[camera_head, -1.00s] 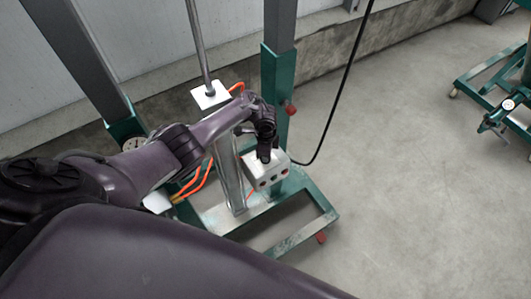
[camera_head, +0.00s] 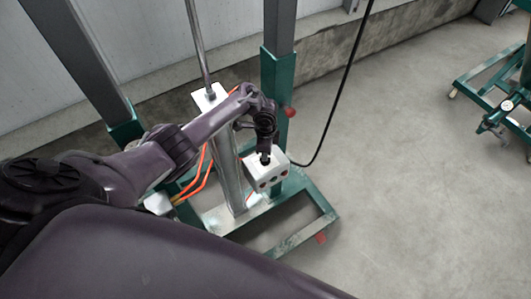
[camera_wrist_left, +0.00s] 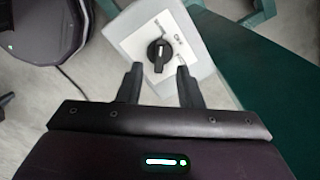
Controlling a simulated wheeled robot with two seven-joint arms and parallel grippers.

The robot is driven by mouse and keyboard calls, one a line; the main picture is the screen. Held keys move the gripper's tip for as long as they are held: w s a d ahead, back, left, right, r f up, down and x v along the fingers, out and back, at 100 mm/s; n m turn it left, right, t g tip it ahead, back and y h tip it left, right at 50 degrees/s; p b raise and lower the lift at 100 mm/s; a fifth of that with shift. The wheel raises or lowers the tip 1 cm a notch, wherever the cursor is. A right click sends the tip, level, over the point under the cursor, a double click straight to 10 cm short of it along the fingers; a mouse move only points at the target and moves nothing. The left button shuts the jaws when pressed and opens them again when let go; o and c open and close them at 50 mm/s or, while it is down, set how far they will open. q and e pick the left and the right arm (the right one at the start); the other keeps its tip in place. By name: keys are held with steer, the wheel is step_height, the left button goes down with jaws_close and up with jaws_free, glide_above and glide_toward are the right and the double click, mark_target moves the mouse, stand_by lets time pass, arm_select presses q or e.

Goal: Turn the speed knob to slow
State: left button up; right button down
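The speed knob (camera_wrist_left: 160,50) is a round black dial with a raised grip bar, in the left wrist view. It sits on a white label plate whose small print is too blurred to read surely. The bar stands about upright in the picture. The knob is on a white control box, seen in the head view (camera_head: 270,177) on the green stand. My left gripper (camera_wrist_left: 160,82) is open, its two black fingers apart with the knob just beyond and between the tips. In the head view the left gripper (camera_head: 265,157) points down at the box top, hiding the knob.
A green wheeled stand (camera_head: 301,231) with grey posts and orange hoses (camera_head: 198,182) surrounds the box. A black cable (camera_head: 340,95) hangs to the box's right. Another green stand (camera_head: 485,80) is at far right. The floor between is clear.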

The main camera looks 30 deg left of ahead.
arm_select(q)
step_height(320, 180, up, 4)
steer(key=shift+r, duration=0.2)
steer(key=shift+d+f, duration=0.1)
stand_by(0.4)
